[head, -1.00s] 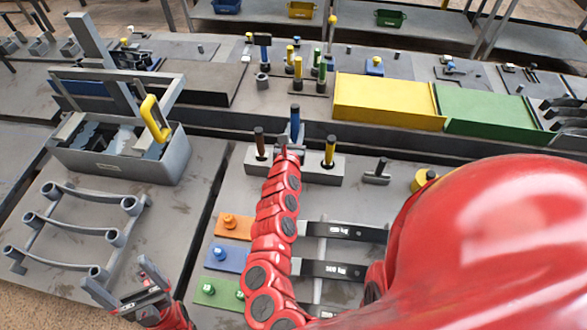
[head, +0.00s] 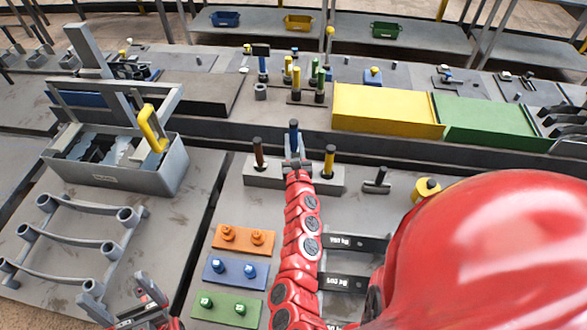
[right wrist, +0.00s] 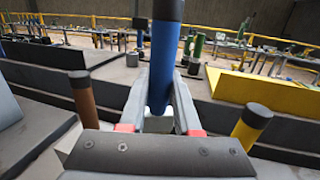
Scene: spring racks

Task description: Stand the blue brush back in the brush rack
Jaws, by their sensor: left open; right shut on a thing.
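The blue brush (head: 294,134) stands upright above the middle of the grey brush rack (head: 262,179). My right gripper (head: 297,163) is shut on its handle, which also shows between the two fingers in the right wrist view (right wrist: 163,62). Its lower end is hidden by my gripper, so I cannot tell whether it is in the rack's middle slot. A brown-handled brush (head: 258,152) stands in the rack on the left, and a yellow-handled brush (head: 329,161) on the right. My left gripper (head: 138,304) is open and empty at the lower left.
A grey bin with a yellow handle (head: 175,163) stands left of the rack. Orange (head: 243,238), blue and green (head: 226,308) plates lie in front of it. Behind are a yellow panel (head: 385,110) and a green panel (head: 490,120). Black-faced strips (head: 345,285) lie right of my arm.

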